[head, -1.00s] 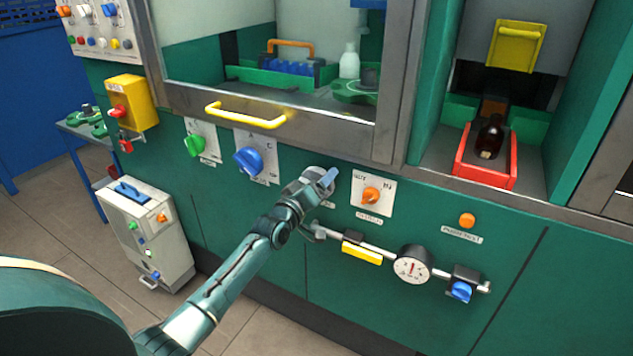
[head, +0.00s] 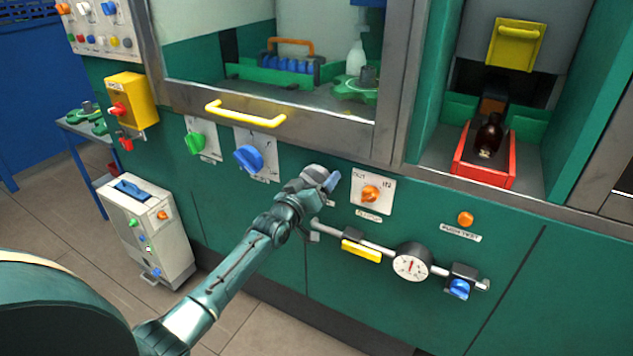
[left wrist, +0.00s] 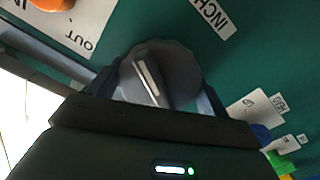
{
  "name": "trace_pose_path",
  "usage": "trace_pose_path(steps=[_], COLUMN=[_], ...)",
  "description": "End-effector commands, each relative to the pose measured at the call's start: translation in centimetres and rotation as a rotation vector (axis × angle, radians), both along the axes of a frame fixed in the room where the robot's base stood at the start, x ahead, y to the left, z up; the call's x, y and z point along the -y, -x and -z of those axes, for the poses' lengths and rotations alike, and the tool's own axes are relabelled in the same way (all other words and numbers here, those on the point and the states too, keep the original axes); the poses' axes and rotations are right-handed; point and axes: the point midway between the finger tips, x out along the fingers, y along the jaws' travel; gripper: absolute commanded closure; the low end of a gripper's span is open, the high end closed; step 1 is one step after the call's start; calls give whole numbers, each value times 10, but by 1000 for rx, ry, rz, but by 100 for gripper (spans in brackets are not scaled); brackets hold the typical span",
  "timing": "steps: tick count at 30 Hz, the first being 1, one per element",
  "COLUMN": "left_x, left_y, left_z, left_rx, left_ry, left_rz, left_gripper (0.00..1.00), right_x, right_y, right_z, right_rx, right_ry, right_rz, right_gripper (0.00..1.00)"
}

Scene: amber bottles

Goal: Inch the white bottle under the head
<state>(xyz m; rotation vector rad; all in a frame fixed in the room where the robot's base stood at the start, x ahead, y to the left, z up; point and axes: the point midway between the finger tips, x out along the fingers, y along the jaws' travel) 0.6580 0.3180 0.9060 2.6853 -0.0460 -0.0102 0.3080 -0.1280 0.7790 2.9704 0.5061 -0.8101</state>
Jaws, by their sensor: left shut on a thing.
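The white bottle (head: 356,60) stands upright behind the glass, beside a green star wheel (head: 357,86). Its top is close below the blue head (head: 369,14) at the top edge of the head view; I cannot tell whether they line up exactly. My left gripper (head: 331,181) is at the green front panel. In the left wrist view its fingers are shut around a grey knob (left wrist: 160,75), beside a label reading INCH (left wrist: 212,14). The gripper hides most of this knob in the head view. My right gripper is not in view.
An orange knob (head: 371,194) on a white plate is just right of my left gripper. A pipe with a round gauge (head: 411,262) runs below. A yellow handle (head: 246,115) and blue knob (head: 248,158) are to the left. A red tray (head: 485,173) holds a dark bottle.

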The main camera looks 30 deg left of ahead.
Motion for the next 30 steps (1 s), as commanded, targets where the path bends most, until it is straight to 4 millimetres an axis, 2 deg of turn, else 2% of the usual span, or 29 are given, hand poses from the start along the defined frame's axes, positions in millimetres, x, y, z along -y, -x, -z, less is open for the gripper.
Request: trace_pose_path(steps=[2,3,10,20,25,30], left_x=[0,0,0,0,-1,-2], left_y=[0,0,0,4,28,66], left_z=[1,1,1,0,1,1], left_rx=[-3,-3,-2,-1,-2,-3], left_ry=[-1,-1,1,2,2,1], left_rz=[0,0,0,0,0,0], left_gripper=[44,20,1,0,0,0], right_x=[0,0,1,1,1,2], right_y=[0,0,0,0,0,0], right_z=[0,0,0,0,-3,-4], right_rx=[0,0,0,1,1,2], right_ry=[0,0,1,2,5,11], right_rz=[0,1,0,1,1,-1], right_gripper=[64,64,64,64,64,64])
